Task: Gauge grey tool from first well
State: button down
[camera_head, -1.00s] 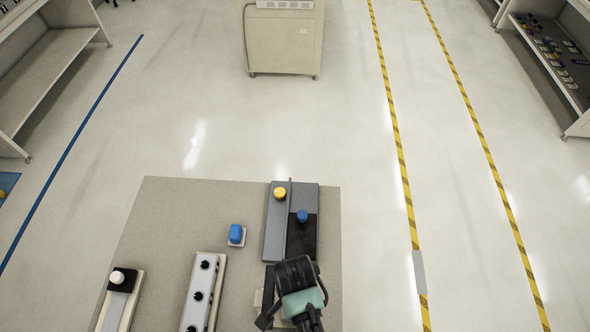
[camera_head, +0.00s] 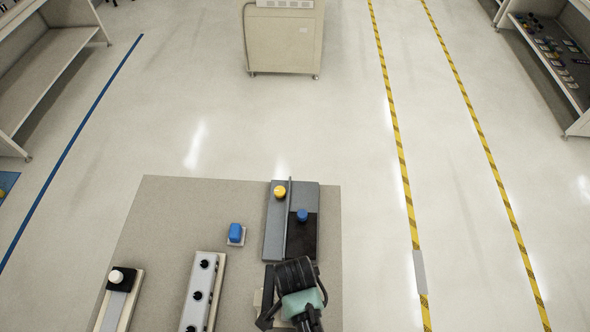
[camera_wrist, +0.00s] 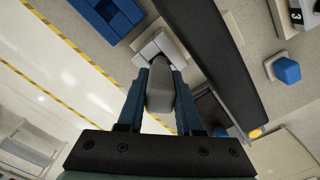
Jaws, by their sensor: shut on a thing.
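In the wrist view my gripper (camera_wrist: 159,76) is shut on the grey tool (camera_wrist: 160,97), a smooth grey body held between two blue fingers. Its dark far end meets a pale notched block (camera_wrist: 177,44); I cannot tell whether it is inside the notch or just above it. In the head view my arm hides the tool and most of this area, and an edge of a pale block (camera_head: 257,298) shows beside it. A pale strip (camera_head: 195,315) with a row of dark round wells lies to the left on the table.
A grey and black fixture (camera_head: 273,228) with a yellow knob (camera_head: 280,190) and a blue knob (camera_head: 302,215) stands behind my gripper. A blue block (camera_head: 235,233) on a pale base and a white-knobbed unit (camera_head: 117,277) are further left. The table (camera_head: 165,220) is bare at back left.

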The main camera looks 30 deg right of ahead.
jog(key=shift+f, duration=0.25)
jog(key=shift+f+b, duration=0.8)
jog(key=shift+f, duration=0.1)
jog(key=c, duration=0.5)
grip_release()
notch_tip(320, 180, up, 13)
jog(key=shift+r+b, duration=0.1)
jog(key=shift+b, duration=0.75)
dwell(0.7)
